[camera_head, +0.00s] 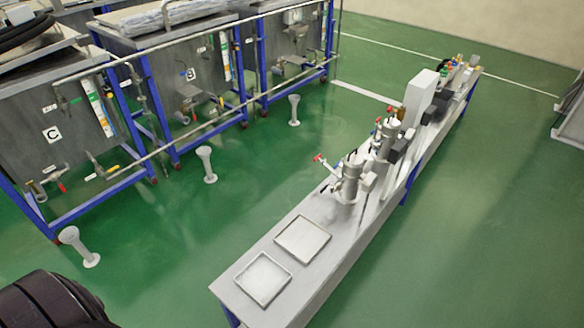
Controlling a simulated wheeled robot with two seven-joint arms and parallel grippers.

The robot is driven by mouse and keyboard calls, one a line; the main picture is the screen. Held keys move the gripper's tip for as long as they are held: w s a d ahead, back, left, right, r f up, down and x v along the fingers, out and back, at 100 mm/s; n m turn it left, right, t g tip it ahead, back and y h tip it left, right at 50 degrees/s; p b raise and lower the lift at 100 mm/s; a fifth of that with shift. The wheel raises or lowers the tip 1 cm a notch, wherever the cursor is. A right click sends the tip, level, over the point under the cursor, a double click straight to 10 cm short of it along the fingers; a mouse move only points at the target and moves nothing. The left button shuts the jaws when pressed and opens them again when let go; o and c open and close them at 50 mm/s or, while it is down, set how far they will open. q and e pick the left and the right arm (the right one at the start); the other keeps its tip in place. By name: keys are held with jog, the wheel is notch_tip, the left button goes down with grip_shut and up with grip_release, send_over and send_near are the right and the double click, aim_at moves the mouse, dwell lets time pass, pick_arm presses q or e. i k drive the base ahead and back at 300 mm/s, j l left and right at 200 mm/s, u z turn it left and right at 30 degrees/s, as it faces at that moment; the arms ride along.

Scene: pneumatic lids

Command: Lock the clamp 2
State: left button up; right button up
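A long narrow grey bench (262,229) runs from the lower middle to the upper right. On it stand several metal cylindrical units, the nearest one (350,178) with a red-tipped valve handle (319,158) sticking out to the left. Another unit with red-topped fittings (388,138) stands behind it. Clamps are too small to make out here, and I cannot tell which part is clamp 2. Neither of my grippers shows in this view. A dark rounded part at the lower left corner appears to be part of my arm.
Two shallow square trays, one nearer (263,279) and one farther (303,238), lie on the bench's near end. Metal tanks in blue frames, one marked C (52,134), stand at the left. White floor posts (206,164) stand before them.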

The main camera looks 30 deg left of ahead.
aim_at(323, 162)
jog(key=j, duration=0.4)
jog(key=k+j+z, duration=0.15)
jog(key=j, duration=0.3)
jog(key=k+j, duration=0.1)
jog(key=j, duration=0.3)
jog(key=k+j+z, duration=0.1)
jog(key=j, duration=0.3)
jog(key=k+j+z, duration=0.1)
jog(key=j, duration=0.3)
jog(key=i+j, duration=0.15)
jog(key=j, duration=0.2)
jog(key=i+j, duration=0.15)
jog(key=j, duration=0.25)
jog(key=i+j+z, duration=0.1)
jog(key=j, duration=0.25)
jog(key=i+j+u, duration=0.1)
jog(key=j, duration=0.25)
jog(key=i+j+u, duration=0.1)
jog(key=j, duration=0.25)
jog(key=i+j+u, duration=0.1)
jog(key=j, duration=0.25)
jog(key=i+j+u, duration=0.15)
jog(key=i, duration=0.4)
